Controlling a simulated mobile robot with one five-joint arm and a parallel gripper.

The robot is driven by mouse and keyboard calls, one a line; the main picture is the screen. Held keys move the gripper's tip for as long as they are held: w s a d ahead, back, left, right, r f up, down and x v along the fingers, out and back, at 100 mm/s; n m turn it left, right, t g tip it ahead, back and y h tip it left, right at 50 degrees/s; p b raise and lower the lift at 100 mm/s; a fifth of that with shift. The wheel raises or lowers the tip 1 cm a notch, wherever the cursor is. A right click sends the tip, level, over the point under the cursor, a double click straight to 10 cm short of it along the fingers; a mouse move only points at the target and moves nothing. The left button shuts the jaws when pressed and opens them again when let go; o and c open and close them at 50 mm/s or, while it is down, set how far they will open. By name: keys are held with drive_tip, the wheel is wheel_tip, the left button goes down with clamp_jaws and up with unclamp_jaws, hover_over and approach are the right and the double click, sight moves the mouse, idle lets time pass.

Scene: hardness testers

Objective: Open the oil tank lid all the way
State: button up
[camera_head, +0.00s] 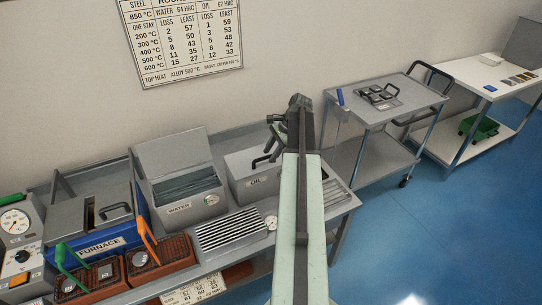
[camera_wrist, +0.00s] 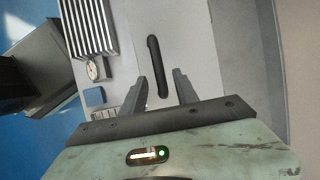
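The oil tank (camera_head: 240,187) is a grey metal box with an "OIL" label, standing on the bench beside the water tank. Its flat grey lid (camera_head: 240,160) lies shut and has a black bar handle (camera_head: 261,161). My gripper (camera_head: 271,144) is above the right part of the lid, close to the handle; my arm hides the tank's right side. In the wrist view, the lid (camera_wrist: 192,45) fills the middle. My gripper (camera_wrist: 161,77) is open, with the near end of the handle (camera_wrist: 155,55) between its two fingers. I see no clear contact with either finger.
The water tank (camera_head: 190,205) stands open to the left, its lid (camera_head: 174,150) raised. A slatted rack (camera_head: 232,229) and a small dial (camera_head: 271,222) lie in front. The furnace (camera_head: 100,245) is farther left. A cart (camera_head: 375,112) stands right; blue floor is clear.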

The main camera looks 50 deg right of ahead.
clamp_jaws()
drive_tip(key=shift+s, duration=0.1)
idle(0.8)
drive_tip(key=shift+d, duration=0.3)
drive_tip(key=shift+a, duration=0.25)
drive_tip(key=shift+r, duration=0.15)
